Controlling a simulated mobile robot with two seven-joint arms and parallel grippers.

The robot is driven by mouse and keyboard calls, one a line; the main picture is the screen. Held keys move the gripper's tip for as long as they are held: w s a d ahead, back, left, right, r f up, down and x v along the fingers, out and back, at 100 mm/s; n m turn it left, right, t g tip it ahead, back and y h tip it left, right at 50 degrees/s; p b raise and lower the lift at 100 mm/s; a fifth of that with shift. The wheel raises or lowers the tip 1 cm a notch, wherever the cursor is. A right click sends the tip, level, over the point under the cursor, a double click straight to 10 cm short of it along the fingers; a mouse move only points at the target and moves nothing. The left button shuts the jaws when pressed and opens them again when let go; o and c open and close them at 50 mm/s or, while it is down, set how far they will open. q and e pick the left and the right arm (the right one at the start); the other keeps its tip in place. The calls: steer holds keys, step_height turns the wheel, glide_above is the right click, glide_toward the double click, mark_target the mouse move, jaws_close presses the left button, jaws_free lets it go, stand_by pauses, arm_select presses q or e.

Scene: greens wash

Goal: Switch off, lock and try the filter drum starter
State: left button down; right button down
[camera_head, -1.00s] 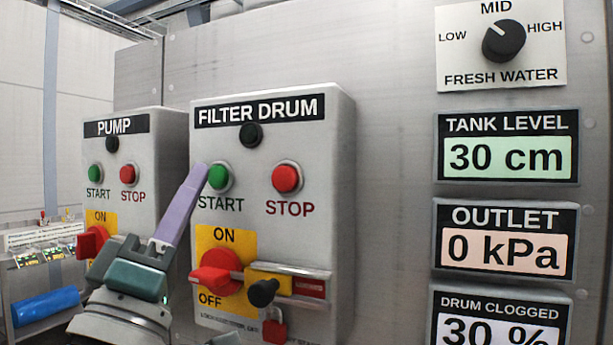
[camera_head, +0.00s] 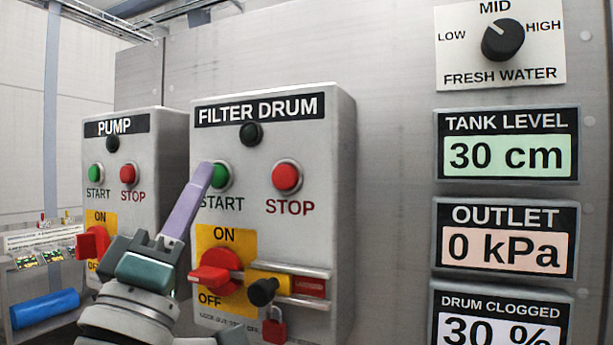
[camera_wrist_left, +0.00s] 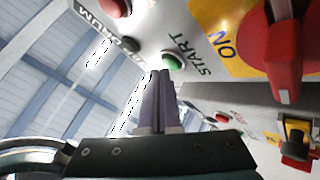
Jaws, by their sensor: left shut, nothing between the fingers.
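The filter drum starter (camera_head: 337,200) is a grey box with a green START button (camera_head: 219,177), a red STOP button (camera_head: 286,177) and a dark lamp (camera_head: 251,133). Its red rotary handle (camera_head: 214,272) lies roughly sideways between ON and OFF. A yellow slide with a black knob (camera_head: 263,291) sits right of the handle, and a red padlock (camera_head: 274,329) hangs below. My left gripper (camera_head: 204,170) is shut and empty, its tips over the START button's left edge. In the left wrist view the tips (camera_wrist_left: 162,76) are right at the green button (camera_wrist_left: 173,62); I cannot tell whether they touch.
The pump starter (camera_head: 162,150) stands close on the left, with its red handle (camera_head: 92,243) near my left wrist. Display panels (camera_head: 506,147) and a fresh water dial (camera_head: 503,41) are on the wall at right. A shelf with a blue roll (camera_head: 45,308) stands far left.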

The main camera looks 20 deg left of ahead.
arm_select(q)
steer(key=shift+w+b, duration=0.35)
steer(key=shift+w, duration=0.1)
stand_by(0.4)
stand_by(0.3)
steer(key=shift+s+p, duration=0.55)
steer(key=shift+s, duration=0.35)
steer(key=shift+s+a+p, duration=0.2)
steer(key=shift+s+p, duration=0.95)
steer(key=shift+s, duration=1.35)
